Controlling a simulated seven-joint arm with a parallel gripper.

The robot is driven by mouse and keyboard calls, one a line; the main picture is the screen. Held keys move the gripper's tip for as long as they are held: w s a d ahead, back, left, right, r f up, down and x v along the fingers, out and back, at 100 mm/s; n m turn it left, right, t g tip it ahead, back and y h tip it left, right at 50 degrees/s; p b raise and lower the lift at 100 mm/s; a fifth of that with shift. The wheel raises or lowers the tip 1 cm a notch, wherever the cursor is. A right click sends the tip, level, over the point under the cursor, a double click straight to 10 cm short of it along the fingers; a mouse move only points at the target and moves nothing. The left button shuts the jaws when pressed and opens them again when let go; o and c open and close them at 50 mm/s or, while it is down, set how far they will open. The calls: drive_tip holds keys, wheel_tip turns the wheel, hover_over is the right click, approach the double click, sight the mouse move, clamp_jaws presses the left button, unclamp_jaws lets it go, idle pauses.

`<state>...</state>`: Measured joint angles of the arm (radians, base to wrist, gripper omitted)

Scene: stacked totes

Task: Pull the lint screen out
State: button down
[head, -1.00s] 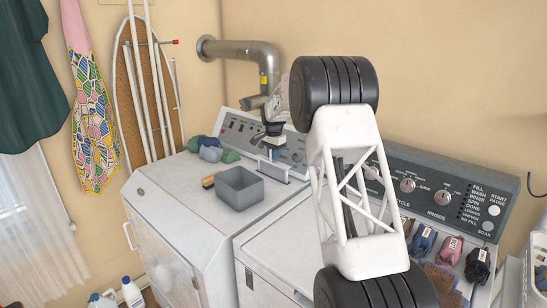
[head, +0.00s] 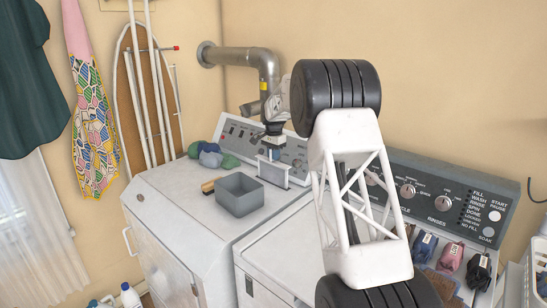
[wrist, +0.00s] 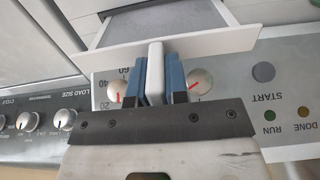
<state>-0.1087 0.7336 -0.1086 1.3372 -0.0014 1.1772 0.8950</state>
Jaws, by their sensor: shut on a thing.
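The lint screen (head: 273,173) stands upright at the back of the left machine's top, just in front of its control panel. In the wrist view its white top plate (wrist: 215,42) runs across the picture, with the grey mesh face (wrist: 155,22) in a pale frame beyond it. A white grip tab (wrist: 155,72) sticks up from the plate. My gripper (head: 273,152) is above the screen, its blue fingers shut on the tab, as the wrist view shows (wrist: 154,80). Part of the screen stands above the machine top; I cannot tell whether its lower end is still in the slot.
A grey open bin (head: 239,194) and a wooden-handled brush (head: 209,186) are on the machine top in front of the screen. Bundled cloths (head: 211,156) lie at the back left. A metal duct (head: 245,56) rises behind. The front of the top is clear.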

drive_tip(key=shift+r, duration=3.5)
drive_tip(key=shift+r, duration=1.9)
